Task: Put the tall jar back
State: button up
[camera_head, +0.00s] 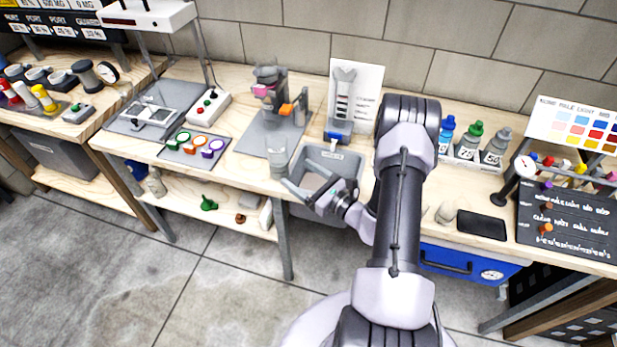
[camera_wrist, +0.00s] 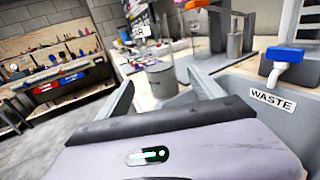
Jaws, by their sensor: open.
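A clear, tall glass jar (camera_head: 278,158) stands upright at the front edge of the wooden bench, just left of the waste bin. My gripper (camera_head: 296,173) is open and empty at the bench edge, its fingers pointing toward the jar. The jar seems just beyond the fingertips; the exact gap is hard to tell. In the wrist view my gripper (camera_wrist: 163,92) has its two fingers spread, with a see-through jar (camera_wrist: 160,78) between them in the picture.
A grey waste bin (camera_head: 318,203) hangs at the bench front, close to my gripper. A grey mat with a clamp stand (camera_head: 283,100) lies behind the jar. A blue-spouted dispenser (camera_head: 340,125) stands above the bin. Colored rings (camera_head: 197,145) lie on a tray to the left.

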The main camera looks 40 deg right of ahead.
jog(key=v, duration=0.3)
jog(key=shift+s+d, duration=0.1)
jog(key=shift+s, duration=0.25)
jog(key=shift+s+r, duration=0.25)
jog(key=shift+s, duration=0.05)
jog(key=a+r+n+g+y, duration=0.7)
jog(key=a+r+n+y, duration=0.3)
jog(key=a+r, duration=0.4)
jog(key=s+a+r+n+g+h, duration=0.3)
jog(key=s+a+r+n+g, duration=0.2)
jog(key=s+a+n+g, duration=0.45)
jog(key=s+r+n+t+h, duration=0.4)
jog(key=s+r+n+h, duration=0.3)
jog(key=s+n+h, duration=0.2)
jog(key=shift+s+a+r+t, duration=0.2)
jog(key=shift+r+t, duration=0.15)
